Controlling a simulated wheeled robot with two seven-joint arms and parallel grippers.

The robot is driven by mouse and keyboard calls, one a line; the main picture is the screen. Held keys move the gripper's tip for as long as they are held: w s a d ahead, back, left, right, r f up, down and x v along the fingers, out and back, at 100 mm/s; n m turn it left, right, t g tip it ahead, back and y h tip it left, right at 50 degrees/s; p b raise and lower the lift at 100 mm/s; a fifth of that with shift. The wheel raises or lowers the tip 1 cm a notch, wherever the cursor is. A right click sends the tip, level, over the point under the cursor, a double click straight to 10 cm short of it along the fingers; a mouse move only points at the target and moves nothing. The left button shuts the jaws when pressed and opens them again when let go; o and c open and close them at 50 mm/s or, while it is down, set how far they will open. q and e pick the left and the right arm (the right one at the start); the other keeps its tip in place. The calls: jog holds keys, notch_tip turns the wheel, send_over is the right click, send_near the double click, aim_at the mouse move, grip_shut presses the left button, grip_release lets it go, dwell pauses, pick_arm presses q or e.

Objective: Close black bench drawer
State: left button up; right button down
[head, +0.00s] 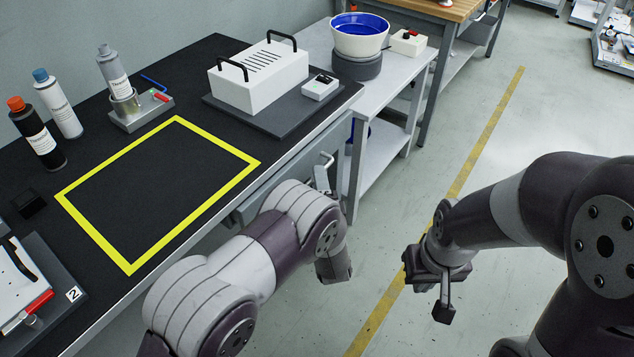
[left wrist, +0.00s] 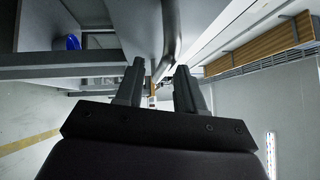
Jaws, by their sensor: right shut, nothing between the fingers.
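The black-topped bench (head: 165,170) has a grey drawer (head: 285,180) under its front edge at the right end. The drawer front seems to stand out a little from the bench; my arm hides part of it. A bent metal handle (head: 328,160) is on the drawer. My left gripper (head: 322,180) is at the handle. In the left wrist view its fingers (left wrist: 158,70) are apart, and the curved handle bar (left wrist: 170,35) runs down between or just beyond the tips; contact cannot be told. My right gripper (head: 443,310) is shut and empty over the floor, away from the bench.
On the bench are bottles (head: 60,110), a metal holder (head: 140,108), a white box (head: 258,72) on a dark plate and a yellow taped rectangle (head: 185,210). A grey side table (head: 395,90) with a blue-lined bowl (head: 360,35) adjoins it. The floor (head: 500,130) at right is open.

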pick_arm(q)
jog(key=shift+w+a, duration=0.1)
jog(key=shift+w, duration=0.25)
jog(key=shift+r, duration=0.1)
jog(key=shift+c, duration=0.3)
